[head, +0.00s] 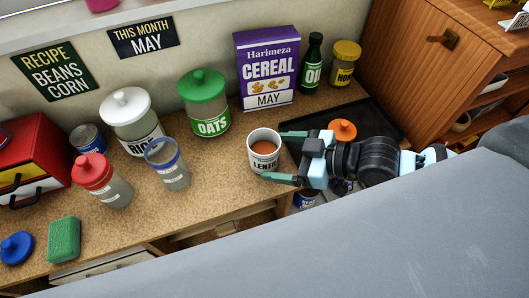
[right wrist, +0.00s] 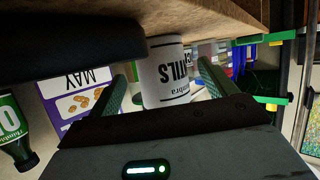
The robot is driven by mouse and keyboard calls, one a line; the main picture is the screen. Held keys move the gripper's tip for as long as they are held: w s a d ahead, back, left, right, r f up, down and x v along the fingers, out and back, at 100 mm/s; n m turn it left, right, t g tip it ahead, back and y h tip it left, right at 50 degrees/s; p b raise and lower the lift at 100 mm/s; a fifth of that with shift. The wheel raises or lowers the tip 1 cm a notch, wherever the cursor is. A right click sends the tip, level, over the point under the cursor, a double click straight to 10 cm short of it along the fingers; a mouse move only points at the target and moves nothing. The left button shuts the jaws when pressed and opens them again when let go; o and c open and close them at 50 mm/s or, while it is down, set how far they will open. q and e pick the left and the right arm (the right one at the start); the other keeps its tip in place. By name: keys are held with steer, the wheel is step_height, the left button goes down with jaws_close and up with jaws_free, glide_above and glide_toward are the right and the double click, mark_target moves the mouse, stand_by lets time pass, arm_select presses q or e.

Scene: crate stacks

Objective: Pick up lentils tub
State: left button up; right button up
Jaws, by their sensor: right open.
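The lentils tub (head: 263,160) is a white, open-topped tub with orange contents and a LENTILS label. It stands upright on the counter in front of the cereal box. My right gripper (head: 284,156) comes in from the right, open, with its green fingertips reaching the tub's right side. In the right wrist view, the tub (right wrist: 166,72) shows upside down between the two open fingers (right wrist: 164,90). I cannot tell whether either finger touches it. My left gripper is not in view.
The cereal box (head: 268,68) stands behind the tub, with the oats jar (head: 205,112) at its left. A dark tray (head: 375,119) with an orange lid (head: 343,130) lies behind my right gripper. A clear blue-rimmed container (head: 170,170) stands further left.

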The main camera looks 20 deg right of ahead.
mark_target(263, 144)
steer(key=shift+x, duration=1.8)
steer(key=shift+r, duration=0.1)
steer(key=c, duration=1.1)
